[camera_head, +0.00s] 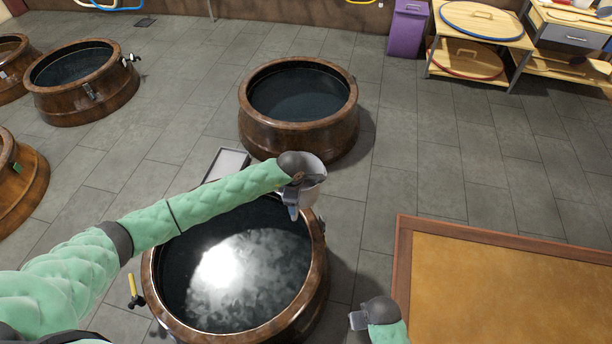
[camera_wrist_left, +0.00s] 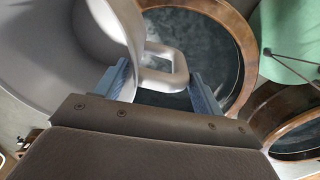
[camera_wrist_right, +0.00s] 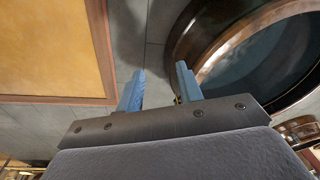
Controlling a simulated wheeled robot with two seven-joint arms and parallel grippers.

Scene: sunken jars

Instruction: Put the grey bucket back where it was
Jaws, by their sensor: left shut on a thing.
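The grey bucket (camera_head: 312,182) is in the head view, above the far right rim of the near jar. My left gripper (camera_head: 293,211) is shut on its handle. In the left wrist view the handle (camera_wrist_left: 165,68) lies between the two blue fingers of my left gripper (camera_wrist_left: 165,88), and the bucket's grey wall (camera_wrist_left: 60,50) fills the left side. My right gripper (camera_head: 358,320) is low at the bottom of the head view. In the right wrist view the fingers of my right gripper (camera_wrist_right: 158,85) stand apart with nothing between them.
The near round jar (camera_head: 322,270) holds shiny liquid. Another jar (camera_head: 300,135) stands behind it, and several more stand at the left. A grey flat stand (camera_head: 228,163) lies between the two middle jars. A wood-framed tan board (camera_head: 402,250) is at the right. Tiled floor is clear at right centre.

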